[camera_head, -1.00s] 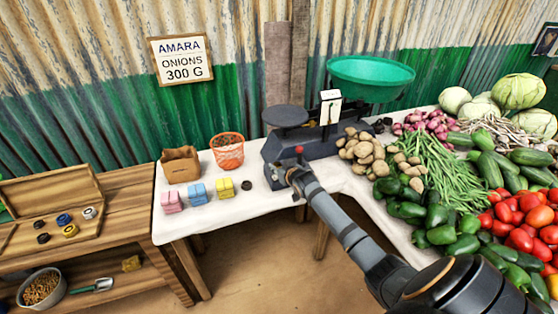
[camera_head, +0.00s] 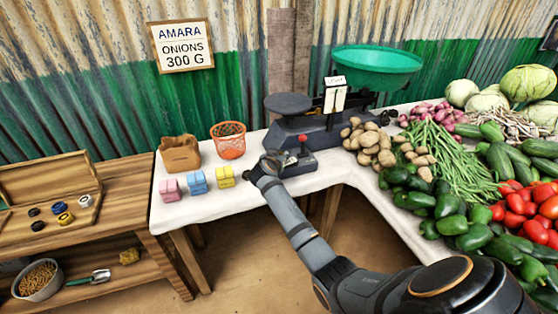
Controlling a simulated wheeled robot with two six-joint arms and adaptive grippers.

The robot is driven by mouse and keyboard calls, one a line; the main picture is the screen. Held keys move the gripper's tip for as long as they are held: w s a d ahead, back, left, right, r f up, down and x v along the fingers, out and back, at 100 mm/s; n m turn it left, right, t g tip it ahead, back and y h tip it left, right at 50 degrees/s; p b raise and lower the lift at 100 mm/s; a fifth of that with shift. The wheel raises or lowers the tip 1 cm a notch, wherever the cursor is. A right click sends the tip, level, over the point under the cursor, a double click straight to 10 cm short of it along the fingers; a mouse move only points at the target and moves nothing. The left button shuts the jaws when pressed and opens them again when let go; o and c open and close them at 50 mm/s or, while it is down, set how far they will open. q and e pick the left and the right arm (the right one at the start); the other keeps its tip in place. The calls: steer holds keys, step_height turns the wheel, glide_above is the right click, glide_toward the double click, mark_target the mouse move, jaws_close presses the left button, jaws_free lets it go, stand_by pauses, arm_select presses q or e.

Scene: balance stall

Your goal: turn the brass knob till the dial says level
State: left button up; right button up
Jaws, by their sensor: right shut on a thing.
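The dark balance (camera_head: 312,128) stands on the white-clothed table, with a flat dark plate (camera_head: 288,103) on its left and a green pan (camera_head: 376,66) on its right. A small white dial face (camera_head: 335,97) rises at its middle; its marking is too small to read. My right gripper (camera_head: 260,172) is low at the left front of the balance, shut on the brass knob, which it hides. My left gripper is not in view.
A red-tipped lever (camera_head: 303,143) stands on the balance's front. Potatoes (camera_head: 368,142) lie close on the right.

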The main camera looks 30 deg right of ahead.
stand_by(0.4)
steer(key=o, duration=1.2)
steer(key=shift+c, duration=0.2)
